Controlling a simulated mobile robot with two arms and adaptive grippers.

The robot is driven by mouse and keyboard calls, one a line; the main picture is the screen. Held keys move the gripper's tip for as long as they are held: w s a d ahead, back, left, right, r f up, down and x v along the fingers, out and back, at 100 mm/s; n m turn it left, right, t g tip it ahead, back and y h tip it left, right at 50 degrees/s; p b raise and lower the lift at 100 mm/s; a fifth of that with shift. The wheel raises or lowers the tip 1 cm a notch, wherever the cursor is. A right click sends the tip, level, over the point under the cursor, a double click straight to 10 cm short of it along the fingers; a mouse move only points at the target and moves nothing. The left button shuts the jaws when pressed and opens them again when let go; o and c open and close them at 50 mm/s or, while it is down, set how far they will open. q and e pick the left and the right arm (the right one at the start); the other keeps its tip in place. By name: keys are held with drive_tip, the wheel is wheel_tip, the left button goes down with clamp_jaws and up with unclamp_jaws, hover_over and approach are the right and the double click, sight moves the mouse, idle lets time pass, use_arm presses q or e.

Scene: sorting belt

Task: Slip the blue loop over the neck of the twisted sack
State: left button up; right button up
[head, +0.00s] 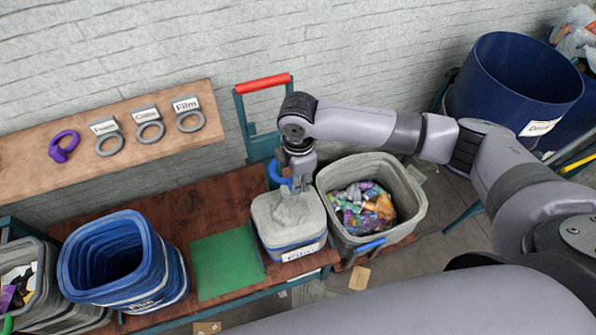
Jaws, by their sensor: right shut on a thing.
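My right gripper (297,186) points down, shut on the blue loop (275,174), which shows at the left of its fingers. It is right above the grey sack (287,216), whose crumpled top fills the labelled bin (290,248) on the table. The sack's neck is mostly hidden by the gripper. I cannot tell whether the loop is around the neck or only above or beside it. My left gripper is not in view.
A grey bin (414,188) of coloured wrappers stands right of the sack. A green mat (226,264) and stacked blue bins (71,266) lie to the left. A wooden shelf (60,183) behind holds a purple loop (62,147) and labelled grey loops (149,131).

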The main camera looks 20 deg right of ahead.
drive_tip(key=shift+f, duration=1.35)
wheel_tip(320, 180, down, 2)
drive_tip(key=shift+b, duration=1.25)
use_arm(q)
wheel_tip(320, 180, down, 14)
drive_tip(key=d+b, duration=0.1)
drive_tip(key=b, duration=1)
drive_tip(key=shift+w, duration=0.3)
use_arm(e)
drive_tip(key=shift+f, duration=6.55)
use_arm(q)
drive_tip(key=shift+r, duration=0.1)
use_arm(e)
drive_tip(key=o, duration=1)
